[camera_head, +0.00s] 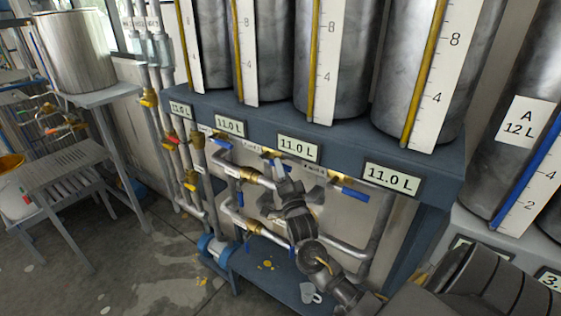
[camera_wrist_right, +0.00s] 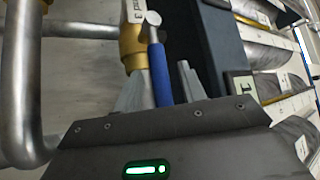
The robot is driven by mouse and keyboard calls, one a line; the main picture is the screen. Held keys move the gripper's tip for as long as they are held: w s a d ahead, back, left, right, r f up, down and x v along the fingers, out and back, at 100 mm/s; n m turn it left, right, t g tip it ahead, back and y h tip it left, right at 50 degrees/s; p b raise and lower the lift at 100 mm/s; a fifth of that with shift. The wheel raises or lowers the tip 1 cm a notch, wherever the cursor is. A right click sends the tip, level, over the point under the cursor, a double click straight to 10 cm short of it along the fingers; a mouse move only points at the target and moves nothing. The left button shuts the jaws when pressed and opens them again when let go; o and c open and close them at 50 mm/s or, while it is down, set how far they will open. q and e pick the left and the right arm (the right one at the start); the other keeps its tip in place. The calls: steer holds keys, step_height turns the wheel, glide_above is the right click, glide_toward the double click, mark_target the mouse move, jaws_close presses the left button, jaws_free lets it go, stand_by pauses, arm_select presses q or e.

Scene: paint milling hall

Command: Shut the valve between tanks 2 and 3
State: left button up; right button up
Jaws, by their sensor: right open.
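The tank 2-3 valve appears to be the one with a brass body (camera_wrist_right: 132,48) and blue lever (camera_wrist_right: 160,75) in the right wrist view. Its label is partly cut off, showing a 3. My right gripper (camera_wrist_right: 162,82) is open, with one finger on each side of the lever; contact cannot be told. In the head view my right gripper (camera_head: 284,172) is at the pipework below the third tank display and largely hides this valve. My left gripper is not in view.
Several steel tanks (camera_head: 345,60) with level scales stand on a blue-grey frame (camera_head: 345,150). Their displays (camera_head: 298,149) read 11.0 L. Other blue levers (camera_head: 348,192) and brass valves (camera_head: 190,180) are close by. A cup (camera_head: 309,293) stands on the lower shelf.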

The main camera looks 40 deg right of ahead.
steer(key=shift+w+d+r, duration=0.25)
steer(key=shift+w+r, duration=0.05)
steer(key=shift+w, duration=0.3)
jaws_close()
